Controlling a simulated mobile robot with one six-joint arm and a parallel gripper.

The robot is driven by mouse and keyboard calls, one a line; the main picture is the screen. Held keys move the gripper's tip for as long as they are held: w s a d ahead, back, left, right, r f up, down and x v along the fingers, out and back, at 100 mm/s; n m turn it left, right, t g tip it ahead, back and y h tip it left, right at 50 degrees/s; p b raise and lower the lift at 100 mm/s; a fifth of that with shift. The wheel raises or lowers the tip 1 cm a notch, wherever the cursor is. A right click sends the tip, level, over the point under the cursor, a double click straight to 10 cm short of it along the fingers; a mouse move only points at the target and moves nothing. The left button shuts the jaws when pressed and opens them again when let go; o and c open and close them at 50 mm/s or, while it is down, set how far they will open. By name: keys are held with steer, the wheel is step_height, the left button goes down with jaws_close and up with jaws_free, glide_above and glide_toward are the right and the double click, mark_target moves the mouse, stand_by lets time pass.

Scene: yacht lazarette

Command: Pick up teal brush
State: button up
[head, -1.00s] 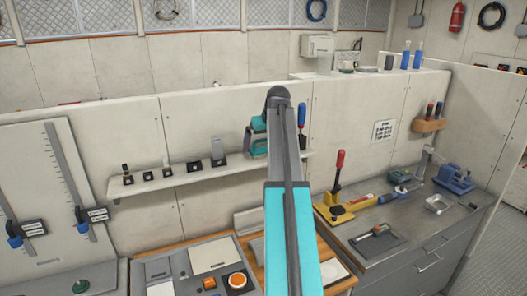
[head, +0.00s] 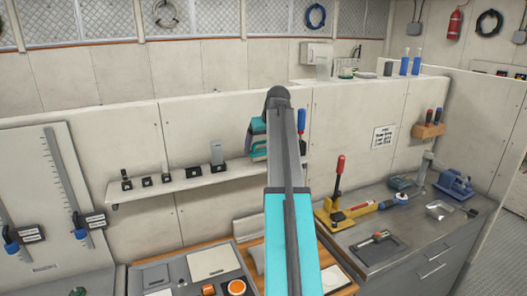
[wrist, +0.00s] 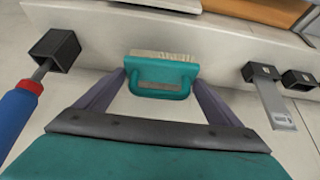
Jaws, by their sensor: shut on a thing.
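The teal brush (wrist: 160,80), with a loop handle and pale bristles, is between the two purple-grey fingers of my gripper (wrist: 158,90) in the wrist view. The gripper is shut on its handle. The bristles point towards the top of that picture, where the white shelf (wrist: 215,37) is. I cannot tell whether the bristles touch the shelf. In the head view, my arm covers the fingers and most of the brush; teal parts show just left of the arm, in front of the wall.
A blue-handled screwdriver (wrist: 22,112) stands in a black holder (wrist: 54,48) beside the brush; it also shows in the head view (head: 302,122). Black blocks and a grey square tool (wrist: 272,100) are on the other side. Below are a bench with a red-handled tool (head: 339,178) and an orange knob (head: 236,287).

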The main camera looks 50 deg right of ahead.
steer(key=shift+s+r+b, duration=0.1)
steer(key=shift+r+b, duration=0.55)
steer(key=shift+r, duration=0.3)
steer(key=s+a+b, duration=0.2)
steer(key=s+a, duration=0.1)
steer(key=s, duration=0.4)
steer(key=s+a+r+b, duration=0.1)
steer(key=s+a+b, duration=0.2)
steer(key=s, duration=0.4)
steer(key=shift+s+a+r+b, duration=0.25)
steer(key=shift+a+r+b, duration=0.05)
steer(key=shift+o, duration=1.3)
steer(key=shift+c, duration=0.5)
